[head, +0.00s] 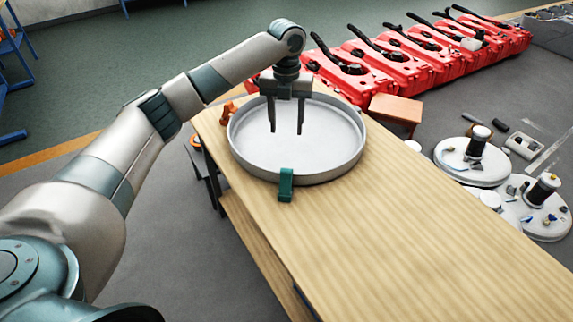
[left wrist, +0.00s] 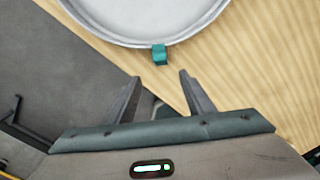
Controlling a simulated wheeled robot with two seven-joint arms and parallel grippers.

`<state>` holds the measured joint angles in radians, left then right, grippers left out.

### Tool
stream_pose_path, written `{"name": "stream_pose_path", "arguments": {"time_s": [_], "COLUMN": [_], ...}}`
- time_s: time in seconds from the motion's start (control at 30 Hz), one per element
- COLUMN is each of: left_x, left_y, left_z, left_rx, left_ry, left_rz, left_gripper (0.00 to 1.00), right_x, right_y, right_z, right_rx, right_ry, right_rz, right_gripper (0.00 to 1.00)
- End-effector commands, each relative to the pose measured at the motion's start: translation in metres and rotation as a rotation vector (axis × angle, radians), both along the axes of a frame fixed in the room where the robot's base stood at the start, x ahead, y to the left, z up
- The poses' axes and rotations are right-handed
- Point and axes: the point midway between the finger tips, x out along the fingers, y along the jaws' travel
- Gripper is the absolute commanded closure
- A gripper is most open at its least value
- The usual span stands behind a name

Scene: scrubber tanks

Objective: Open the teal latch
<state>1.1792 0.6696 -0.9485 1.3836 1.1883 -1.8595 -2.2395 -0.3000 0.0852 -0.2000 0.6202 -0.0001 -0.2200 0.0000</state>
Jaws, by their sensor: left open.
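The teal latch (head: 286,184) sits on the near rim of a round, shallow grey-white pan (head: 243,165), which lies on the wooden table. The latch stands upright against the outside of the rim. My left gripper (head: 286,131) hangs above the pan in the head view, pointing down, open and empty. In the left wrist view the gripper's two fingers (left wrist: 158,76) are spread apart, and the teal latch (left wrist: 159,55) shows just beyond the fingertips, between them in the picture. The gripper is not touching the latch. My right gripper is not in view.
The wooden table (head: 400,235) is bare to the right of and in front of the pan. A small orange part (head: 228,111) lies by the pan's left side. Red tanks (head: 400,62) stand in a row behind, and round white parts (head: 472,162) lie on the floor at right.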

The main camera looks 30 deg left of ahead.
Motion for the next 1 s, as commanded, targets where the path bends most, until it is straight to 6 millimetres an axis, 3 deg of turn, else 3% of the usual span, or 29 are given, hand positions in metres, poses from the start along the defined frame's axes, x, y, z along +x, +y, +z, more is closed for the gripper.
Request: {"name": "stream_pose_path", "arguments": {"time_s": [0.27,0.8,1.0], "left_x": [-0.001,-0.002,-0.001], "left_y": [0.000,0.000,0.000], "left_z": [-0.038,-0.133,-0.154], "left_rx": [0.001,0.001,0.001], "left_ry": [0.004,0.003,0.001], "left_rz": [0.002,0.002,0.001], "left_gripper": [0.52,0.52,0.52], "right_x": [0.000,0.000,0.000], "right_y": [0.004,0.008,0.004], "right_z": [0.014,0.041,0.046], "right_rx": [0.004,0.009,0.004], "right_ry": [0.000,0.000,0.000], "right_rz": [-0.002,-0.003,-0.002], "right_gripper": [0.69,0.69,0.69]}}
